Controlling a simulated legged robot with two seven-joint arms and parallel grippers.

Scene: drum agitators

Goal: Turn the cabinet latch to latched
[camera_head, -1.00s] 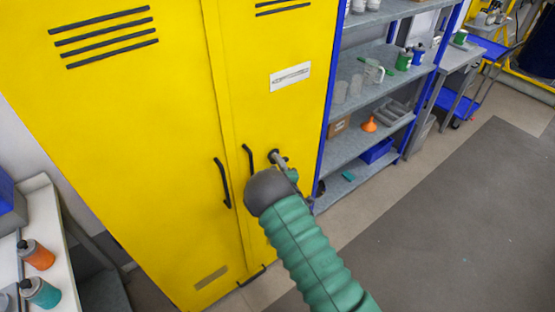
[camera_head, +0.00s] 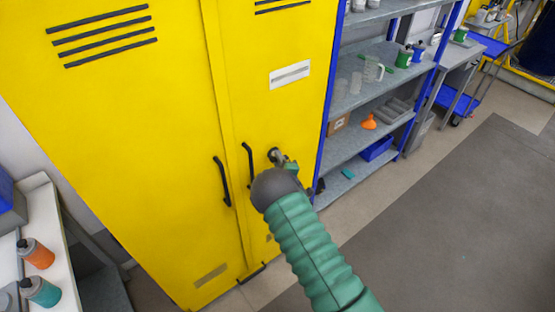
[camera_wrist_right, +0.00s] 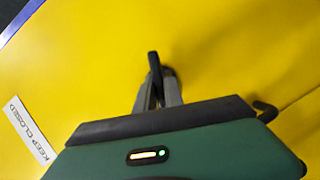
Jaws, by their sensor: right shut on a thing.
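The yellow cabinet (camera_head: 150,130) stands closed in front of me, with two doors. Its latch (camera_head: 274,155) is on the right door, to the right of the black door handles. In the right wrist view the latch's dark lever (camera_wrist_right: 153,62) sticks up from between the fingers. My right gripper (camera_head: 286,163) is at the latch, mostly hidden behind my wrist in the head view. In the right wrist view the right gripper (camera_wrist_right: 157,90) is shut on the lever. The latch's base is hidden there. My left gripper is not in view.
Black door handles (camera_head: 222,181) stick out left of my right arm. A blue-framed shelf (camera_head: 352,146) with jars and bins stands close on the right. A side table (camera_head: 72,283) with bottles is at lower left. The floor (camera_head: 440,220) at right is clear.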

